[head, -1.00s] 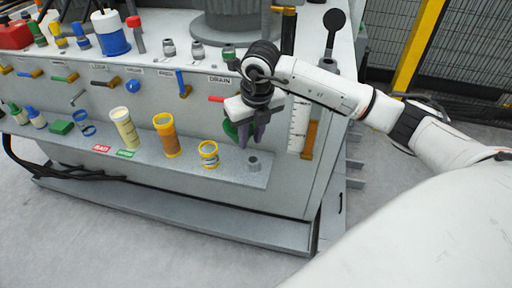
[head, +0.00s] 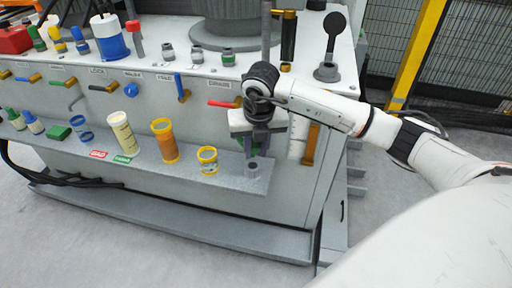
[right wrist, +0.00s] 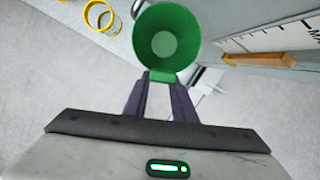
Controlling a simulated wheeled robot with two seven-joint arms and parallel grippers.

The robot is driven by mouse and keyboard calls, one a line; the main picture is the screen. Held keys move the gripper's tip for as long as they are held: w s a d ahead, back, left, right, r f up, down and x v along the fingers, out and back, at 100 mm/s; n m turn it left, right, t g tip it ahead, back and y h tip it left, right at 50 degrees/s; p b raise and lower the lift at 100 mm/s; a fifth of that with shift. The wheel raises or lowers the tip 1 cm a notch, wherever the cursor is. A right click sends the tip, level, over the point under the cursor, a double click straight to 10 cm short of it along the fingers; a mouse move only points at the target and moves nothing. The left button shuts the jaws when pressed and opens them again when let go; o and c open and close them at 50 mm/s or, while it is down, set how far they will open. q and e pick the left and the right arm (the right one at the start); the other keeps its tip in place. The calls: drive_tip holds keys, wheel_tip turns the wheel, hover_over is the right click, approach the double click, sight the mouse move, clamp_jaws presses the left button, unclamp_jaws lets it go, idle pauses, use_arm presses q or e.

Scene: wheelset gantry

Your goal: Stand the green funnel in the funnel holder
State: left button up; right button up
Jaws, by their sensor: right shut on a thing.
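The green funnel (right wrist: 165,38) shows in the right wrist view with its wide mouth facing the camera. My right gripper (right wrist: 163,82) is shut on its rim. In the head view my right gripper (head: 254,148) hangs over the right end of the shelf and mostly hides the funnel. The funnel holder (head: 253,168) is a small grey cylinder on that shelf, just under the gripper. I cannot tell whether the funnel's spout touches it. In the wrist view a bit of grey cylinder (right wrist: 137,8) shows behind the funnel. My left gripper is out of view.
The shelf also bears a yellow-ringed cup (head: 208,160), an orange cup (head: 165,141) and a cream cup (head: 123,134) to the left. A red lever (head: 224,104) and a white scale (head: 298,137) are close to the gripper. The shelf right around the holder is clear.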

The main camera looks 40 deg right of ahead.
use_arm(q)
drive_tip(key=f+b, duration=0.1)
drive_tip(key=b, duration=0.1)
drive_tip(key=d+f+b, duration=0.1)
drive_tip(key=b, duration=0.1)
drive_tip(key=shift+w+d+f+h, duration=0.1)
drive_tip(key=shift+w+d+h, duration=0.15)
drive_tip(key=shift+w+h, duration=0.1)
use_arm(e)
drive_tip(key=s+x, duration=0.1)
drive_tip(key=x, duration=0.5)
drive_tip(key=shift+a+f, duration=0.3)
drive_tip(key=shift+f, duration=0.3)
drive_tip(key=shift+s, duration=0.1)
drive_tip(key=o, duration=1.1)
